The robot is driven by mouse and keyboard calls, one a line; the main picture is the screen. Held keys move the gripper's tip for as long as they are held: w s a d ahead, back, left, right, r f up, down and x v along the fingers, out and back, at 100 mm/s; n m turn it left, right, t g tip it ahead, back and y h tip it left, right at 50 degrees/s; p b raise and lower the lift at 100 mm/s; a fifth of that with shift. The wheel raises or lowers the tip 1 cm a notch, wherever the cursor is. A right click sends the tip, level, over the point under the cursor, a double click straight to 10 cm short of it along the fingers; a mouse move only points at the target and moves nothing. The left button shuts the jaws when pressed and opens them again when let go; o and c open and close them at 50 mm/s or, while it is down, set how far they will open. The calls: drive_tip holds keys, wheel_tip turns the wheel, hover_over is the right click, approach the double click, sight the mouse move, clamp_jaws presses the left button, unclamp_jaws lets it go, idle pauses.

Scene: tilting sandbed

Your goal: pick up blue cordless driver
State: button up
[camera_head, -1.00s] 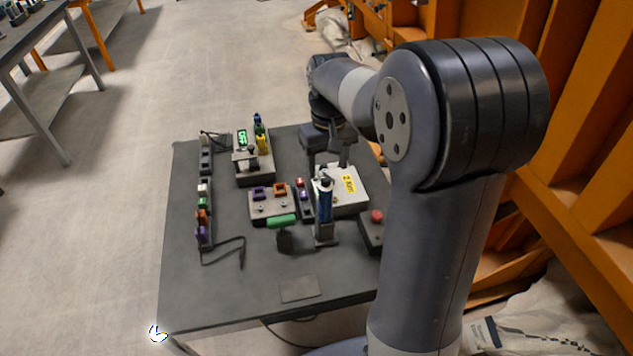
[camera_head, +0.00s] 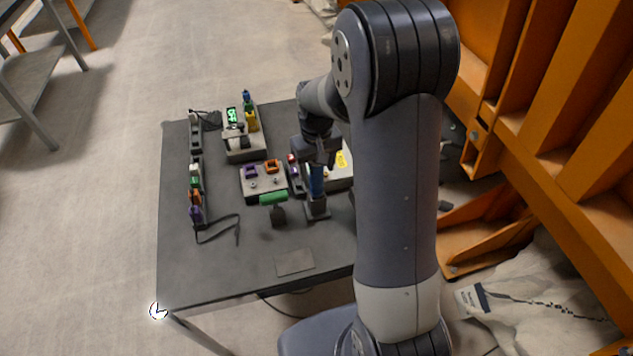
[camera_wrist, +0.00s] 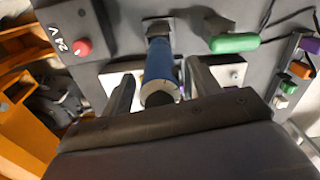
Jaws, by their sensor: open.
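The blue cordless driver (camera_head: 317,181) stands upright on the dark table (camera_head: 230,265), in a small dark base. In the wrist view its blue body (camera_wrist: 163,62) lies between my two fingers. My gripper (camera_head: 318,160) is over the driver's upper end. In the wrist view my gripper (camera_wrist: 163,85) is open, with a finger on each side of the driver and gaps showing. The driver's top is partly hidden by my gripper in the head view.
A green-handled tool (camera_head: 273,199) stands close left of the driver. A grey box with purple and orange parts (camera_head: 263,183) is behind it. A red button box (camera_wrist: 82,47) is near. The table's front left is mostly clear.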

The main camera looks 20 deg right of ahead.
drive_tip(key=shift+c, duration=0.5)
drive_tip(key=c, duration=1)
drive_tip(key=shift+r, duration=0.15)
